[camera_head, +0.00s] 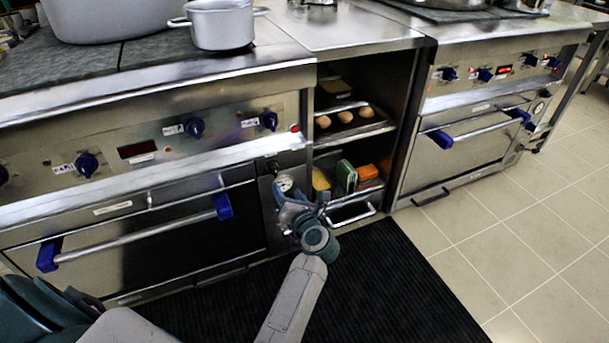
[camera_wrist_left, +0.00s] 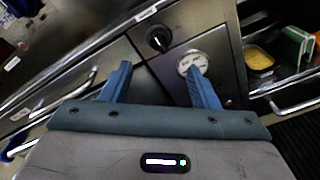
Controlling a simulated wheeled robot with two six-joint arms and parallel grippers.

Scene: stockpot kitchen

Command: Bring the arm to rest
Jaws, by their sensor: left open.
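My left gripper (camera_head: 292,205) is in front of the narrow panel between the left oven and the open shelves. Its two blue fingers are apart, with nothing between them, in the left wrist view (camera_wrist_left: 160,85). Beyond the fingers, the panel carries a round white gauge (camera_wrist_left: 192,63) and a black knob (camera_wrist_left: 158,38). The gauge also shows in the head view (camera_head: 285,183), just above the fingers. I cannot tell whether a finger touches the panel. My right gripper is not in view.
The left oven's handle (camera_head: 140,240) and the shelf drawer's handle (camera_head: 352,214) stick out on either side. Shelves hold eggs (camera_head: 345,117), a green box (camera_head: 346,176) and orange items (camera_head: 368,172). A pot (camera_head: 220,25) stands on the stove. The tiled floor (camera_head: 510,215) at right is clear.

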